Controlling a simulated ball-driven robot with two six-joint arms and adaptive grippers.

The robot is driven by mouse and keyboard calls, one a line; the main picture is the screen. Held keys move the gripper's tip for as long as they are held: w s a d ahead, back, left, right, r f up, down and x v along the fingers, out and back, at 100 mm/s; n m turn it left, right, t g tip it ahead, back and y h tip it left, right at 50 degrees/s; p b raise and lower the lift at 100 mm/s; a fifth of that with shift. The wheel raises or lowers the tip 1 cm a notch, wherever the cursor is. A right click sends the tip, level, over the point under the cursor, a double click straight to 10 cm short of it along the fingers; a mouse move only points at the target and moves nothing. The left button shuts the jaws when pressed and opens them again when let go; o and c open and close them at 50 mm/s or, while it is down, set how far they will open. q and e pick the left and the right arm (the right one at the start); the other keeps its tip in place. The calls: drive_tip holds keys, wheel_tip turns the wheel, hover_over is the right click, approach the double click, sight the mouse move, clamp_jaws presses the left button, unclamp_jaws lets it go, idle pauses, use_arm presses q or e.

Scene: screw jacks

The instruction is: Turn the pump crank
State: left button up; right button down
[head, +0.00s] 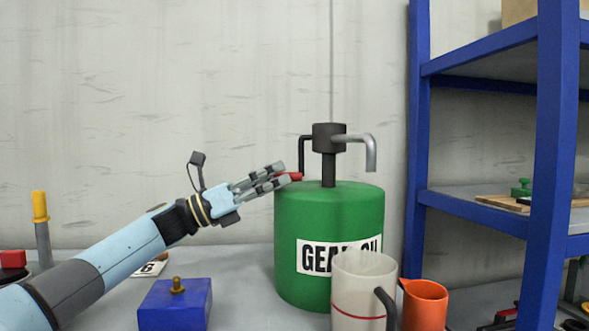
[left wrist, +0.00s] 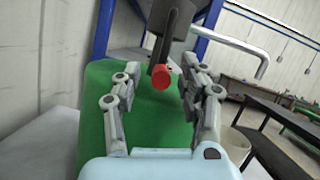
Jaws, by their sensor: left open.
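A green drum (head: 330,225) with a gear oil label stands on the bench, with a dark pump head (head: 328,137) on top. The pump's black crank (head: 303,151) bends down on the left and ends in a red grip (head: 293,176). A grey spout (head: 371,152) points down on the right. My left gripper (head: 281,175) is open beside the red grip. In the left wrist view the red grip (left wrist: 161,77) shows between and beyond the open fingers (left wrist: 160,88). I cannot tell whether the fingers touch it. My right gripper is not in view.
A white jug (head: 358,285) and an orange cup (head: 424,305) stand in front of the drum. A blue block (head: 176,305) with a brass knob lies below my left arm. A yellow-topped post (head: 40,210) stands at left. Blue shelving (head: 420,140) rises at right.

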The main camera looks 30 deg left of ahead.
use_arm(q)
drive_tip(key=shift+x, duration=2.3)
drive_tip(key=shift+c, duration=0.4)
drive_tip(key=shift+d, duration=0.1)
drive_tip(key=c, duration=0.7)
drive_tip(key=shift+s+r, duration=0.1)
drive_tip(key=shift+s, duration=0.05)
clamp_jaws()
